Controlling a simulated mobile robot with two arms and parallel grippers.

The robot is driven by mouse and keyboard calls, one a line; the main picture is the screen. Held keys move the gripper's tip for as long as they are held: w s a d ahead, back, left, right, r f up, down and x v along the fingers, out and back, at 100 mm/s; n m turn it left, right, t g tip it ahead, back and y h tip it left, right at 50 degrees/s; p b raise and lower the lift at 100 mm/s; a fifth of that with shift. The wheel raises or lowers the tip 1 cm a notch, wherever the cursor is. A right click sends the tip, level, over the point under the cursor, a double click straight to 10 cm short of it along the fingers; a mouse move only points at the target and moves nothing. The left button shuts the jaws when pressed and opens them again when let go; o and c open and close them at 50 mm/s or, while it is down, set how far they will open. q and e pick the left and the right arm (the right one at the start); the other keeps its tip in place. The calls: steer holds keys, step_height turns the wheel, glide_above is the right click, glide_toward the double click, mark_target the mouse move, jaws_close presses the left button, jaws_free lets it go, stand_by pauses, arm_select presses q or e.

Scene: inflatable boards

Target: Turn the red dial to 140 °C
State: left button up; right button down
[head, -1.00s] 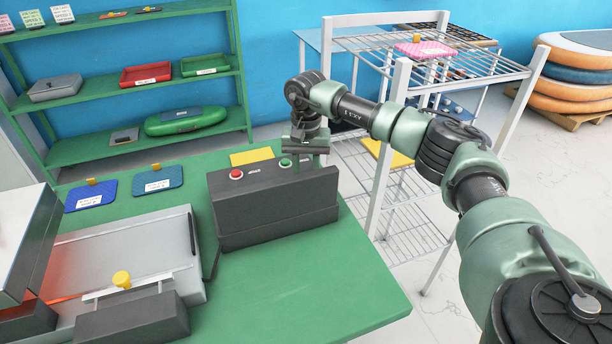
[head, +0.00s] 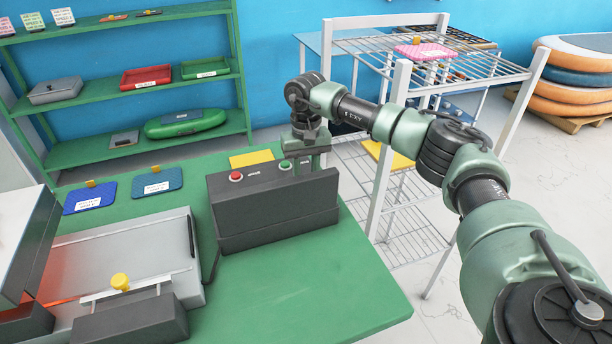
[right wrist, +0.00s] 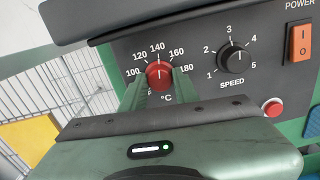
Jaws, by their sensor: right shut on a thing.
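The red dial (right wrist: 159,76) sits on the dark front panel, inside a ring of marks from 100 to 180 °C. My right gripper (right wrist: 159,84) is shut on the dial, one finger on each side. The dial's pale pointer line looks to point up, close to the 140 mark. In the head view my right gripper (head: 305,160) is at the far side of the dark control box (head: 278,222). The dial and the fingertips are hidden there behind the box. My left gripper is not in view.
A black speed knob (right wrist: 233,57), an orange power switch (right wrist: 300,42) and a red button (right wrist: 272,107) are right of the dial. The box stands on a green table (head: 300,290). A white wire rack (head: 400,110) stands close behind my arm.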

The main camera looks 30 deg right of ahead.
steer(key=shift+r, duration=0.1)
steer(key=c, duration=1.1)
jaws_free()
steer(key=shift+o, duration=0.2)
steer(key=shift+r+b, duration=0.5)
steer(key=shift+r, duration=3.4)
